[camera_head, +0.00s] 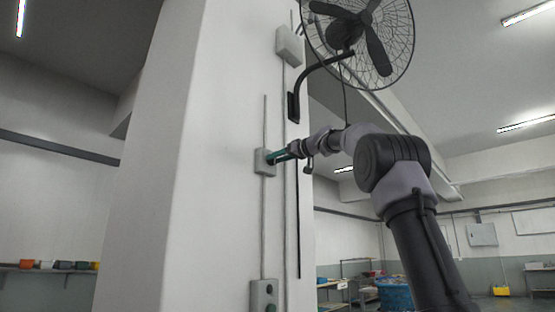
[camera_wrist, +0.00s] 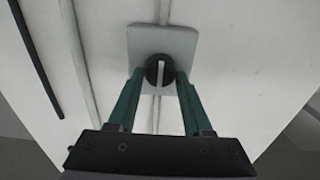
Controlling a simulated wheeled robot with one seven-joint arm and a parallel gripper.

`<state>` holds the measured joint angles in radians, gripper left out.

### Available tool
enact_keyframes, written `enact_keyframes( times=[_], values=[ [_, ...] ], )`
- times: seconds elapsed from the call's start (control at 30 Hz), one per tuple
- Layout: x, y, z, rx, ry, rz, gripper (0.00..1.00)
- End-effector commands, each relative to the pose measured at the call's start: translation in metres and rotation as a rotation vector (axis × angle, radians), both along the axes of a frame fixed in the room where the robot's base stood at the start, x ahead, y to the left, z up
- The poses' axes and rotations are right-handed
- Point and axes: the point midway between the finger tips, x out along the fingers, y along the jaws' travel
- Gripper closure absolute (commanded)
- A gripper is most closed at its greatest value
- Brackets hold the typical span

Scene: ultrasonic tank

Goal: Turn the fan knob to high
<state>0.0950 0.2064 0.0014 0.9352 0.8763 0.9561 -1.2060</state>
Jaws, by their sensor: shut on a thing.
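The fan knob (camera_wrist: 159,70) is a round black dial with a pale raised bar, on a light grey control box (camera_wrist: 186,42). The bar stands nearly upright in the wrist view. The box (camera_head: 260,168) is mounted on the white pillar, and in the head view the knob is hidden by my fingers. My gripper (camera_wrist: 159,76) has green fingers, one on each side of the knob, shut on it. It also shows at the box in the head view (camera_head: 274,158). The black fan (camera_head: 358,30) hangs above on a curved bracket.
Another grey box (camera_head: 290,46) sits higher on the white pillar (camera_head: 205,150), and a switch box (camera_head: 263,296) sits lower. Thin conduits run vertically along the pillar. Shelves with coloured bins (camera_head: 50,265) stand in the left background. A blue tub (camera_head: 394,295) is behind my arm.

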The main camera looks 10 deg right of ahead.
Motion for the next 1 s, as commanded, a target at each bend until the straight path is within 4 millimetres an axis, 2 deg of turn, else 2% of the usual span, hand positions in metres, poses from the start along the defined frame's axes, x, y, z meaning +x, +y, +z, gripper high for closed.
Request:
enact_keyframes(
  times=[0.37, 1.0],
  values=[
    [0.0008, -0.0009, -0.0005, 0.157, 0.115, -0.001, 1.0],
    [0.0023, -0.0026, -0.0022, 0.645, 0.471, -0.001, 1.0]
  ],
)
